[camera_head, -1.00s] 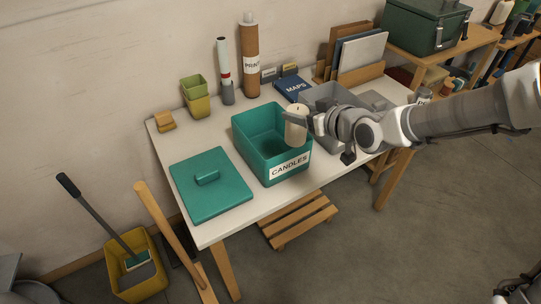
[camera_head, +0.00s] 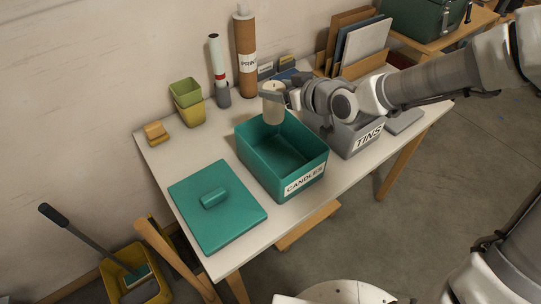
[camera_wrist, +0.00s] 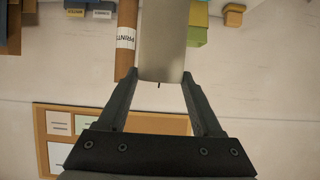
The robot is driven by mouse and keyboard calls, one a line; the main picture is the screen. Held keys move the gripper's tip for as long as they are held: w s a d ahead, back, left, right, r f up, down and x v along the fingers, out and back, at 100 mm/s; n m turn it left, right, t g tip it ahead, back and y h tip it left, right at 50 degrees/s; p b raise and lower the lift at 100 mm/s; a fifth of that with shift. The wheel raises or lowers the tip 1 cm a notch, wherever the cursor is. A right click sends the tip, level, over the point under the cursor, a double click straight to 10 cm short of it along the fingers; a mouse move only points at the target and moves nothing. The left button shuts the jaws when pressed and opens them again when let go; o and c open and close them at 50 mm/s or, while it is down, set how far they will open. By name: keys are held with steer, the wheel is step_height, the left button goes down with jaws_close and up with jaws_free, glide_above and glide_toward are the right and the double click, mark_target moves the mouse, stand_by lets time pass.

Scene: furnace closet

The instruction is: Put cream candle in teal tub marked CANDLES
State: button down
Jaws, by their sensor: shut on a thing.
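The cream candle (camera_head: 273,103) is upright in my gripper (camera_head: 275,94), which is shut on it. In the head view the candle appears over the back part of the teal tub's opening; whether its base is below the rim is hard to tell. The teal tub (camera_head: 262,178) stands open on the white table with its CANDLES label facing front. In the wrist view the candle (camera_wrist: 162,40) shows as a pale cylinder between the two fingers, with a dark wick.
The teal lid (camera_head: 230,220) lies on the table left of the tub. A grey TINS tub (camera_head: 345,140) stands close on the right under my arm. Yellow-green pots (camera_head: 187,105), a PRINTS tube (camera_head: 245,60) and upright folders line the back.

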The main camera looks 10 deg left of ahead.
mark_target(281, 112)
step_height(281, 112, down, 7)
steer(key=b, duration=0.6)
step_height(281, 112, down, 10)
steer(key=b, duration=0.5)
steer(key=shift+f, duration=0.2)
steer(key=shift+c, duration=0.2)
jaws_free()
steer(key=shift+r, duration=0.15)
